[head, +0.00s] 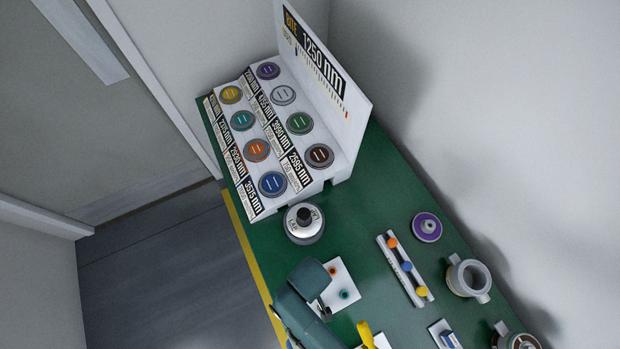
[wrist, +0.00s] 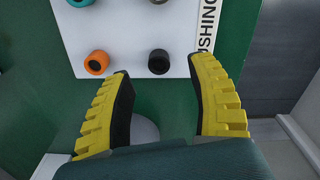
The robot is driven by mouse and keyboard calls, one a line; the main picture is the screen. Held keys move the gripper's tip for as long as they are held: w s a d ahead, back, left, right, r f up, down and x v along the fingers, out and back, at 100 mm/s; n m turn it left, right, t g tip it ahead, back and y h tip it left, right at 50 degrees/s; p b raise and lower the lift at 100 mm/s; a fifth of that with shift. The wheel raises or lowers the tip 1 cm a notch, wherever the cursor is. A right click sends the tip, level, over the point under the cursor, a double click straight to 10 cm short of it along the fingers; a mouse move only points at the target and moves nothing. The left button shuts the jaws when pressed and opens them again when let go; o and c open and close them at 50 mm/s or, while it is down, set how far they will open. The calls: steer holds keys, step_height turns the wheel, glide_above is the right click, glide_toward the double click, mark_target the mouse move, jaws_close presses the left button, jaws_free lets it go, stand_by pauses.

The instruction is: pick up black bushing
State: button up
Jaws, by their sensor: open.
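In the wrist view a dark, nearly black bushing (wrist: 159,61) stands on a white plate (wrist: 130,35), between and just beyond my fingertips. My gripper (wrist: 160,82) is open and empty, with a yellow finger on each side. An orange bushing (wrist: 96,62) stands left of the dark one, outside the left finger. A teal bushing (wrist: 80,3) and another dull-coloured one (wrist: 158,2) are cut by the top edge. In the head view the plate (head: 345,272) shows an orange and a teal bushing; my arm hides part of it, and the dark bushing cannot be seen there.
A stepped white rack (head: 325,175) with coloured discs stands at the back of the green table (head: 380,180). A round silver weight (head: 304,224) sits before it. To the right are a purple disc (head: 427,227), a white strip with pegs (head: 405,268) and a grey cylinder (head: 468,278).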

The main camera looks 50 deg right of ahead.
steer(key=f, duration=0.4)
steer(key=shift+w+d+f+b, duration=0.15)
steer(key=shift+w+f+b, duration=0.05)
steer(key=shift+f+b, duration=0.1)
jaws_close()
